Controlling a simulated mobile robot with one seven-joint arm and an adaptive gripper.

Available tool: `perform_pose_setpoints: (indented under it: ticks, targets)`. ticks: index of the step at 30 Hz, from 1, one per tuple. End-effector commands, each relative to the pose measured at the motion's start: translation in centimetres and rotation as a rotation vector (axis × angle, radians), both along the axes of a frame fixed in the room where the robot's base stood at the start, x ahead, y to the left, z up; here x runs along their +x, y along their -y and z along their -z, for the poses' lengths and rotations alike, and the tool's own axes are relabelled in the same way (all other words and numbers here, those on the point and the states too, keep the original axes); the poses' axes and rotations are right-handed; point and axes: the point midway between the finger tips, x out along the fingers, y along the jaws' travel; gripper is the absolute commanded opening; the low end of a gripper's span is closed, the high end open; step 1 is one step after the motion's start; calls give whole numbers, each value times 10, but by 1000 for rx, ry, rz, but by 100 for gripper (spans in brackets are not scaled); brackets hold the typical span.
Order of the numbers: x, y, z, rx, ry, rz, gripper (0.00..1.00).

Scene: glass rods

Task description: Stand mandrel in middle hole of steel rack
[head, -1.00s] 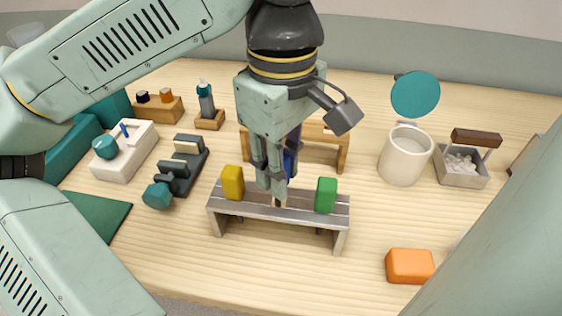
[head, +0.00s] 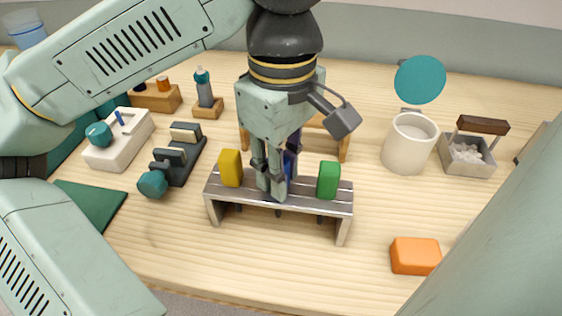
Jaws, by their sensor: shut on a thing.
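The steel rack (head: 247,202) stands upright near the middle of the table. A yellow-handled piece (head: 230,168) is in its left hole and a green-handled piece (head: 328,180) is in its right hole. My gripper (head: 271,193) points down over the rack's middle, between these two, and is shut on the mandrel. The mandrel's blue part (head: 290,166) shows at the right of the fingers, which hide most of it. A dark tip shows under the middle of the rack, in line with the fingers. The middle hole itself is hidden.
A wooden rack (head: 343,148) stands close behind my gripper. A white mug-like container (head: 408,150) and a metal box of white pieces (head: 465,160) stand at right. An orange block (head: 415,256) lies front right. A dark fixture (head: 178,160) stands left. The table before the rack is clear.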

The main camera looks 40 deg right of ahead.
Motion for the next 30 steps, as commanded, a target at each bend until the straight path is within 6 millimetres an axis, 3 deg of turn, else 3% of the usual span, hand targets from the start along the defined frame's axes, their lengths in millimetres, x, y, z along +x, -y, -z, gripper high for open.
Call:
perform_pose_setpoints:
  ticks: [9, 10, 20, 30]
  targets:
    - [0, 0, 0, 0, 0, 0, 0]
    - [0, 0, 0, 0, 0, 0, 23]
    - [0, 0, 0, 0, 0, 0, 45]
    - [0, 0, -3, -1, 0, 0, 45]
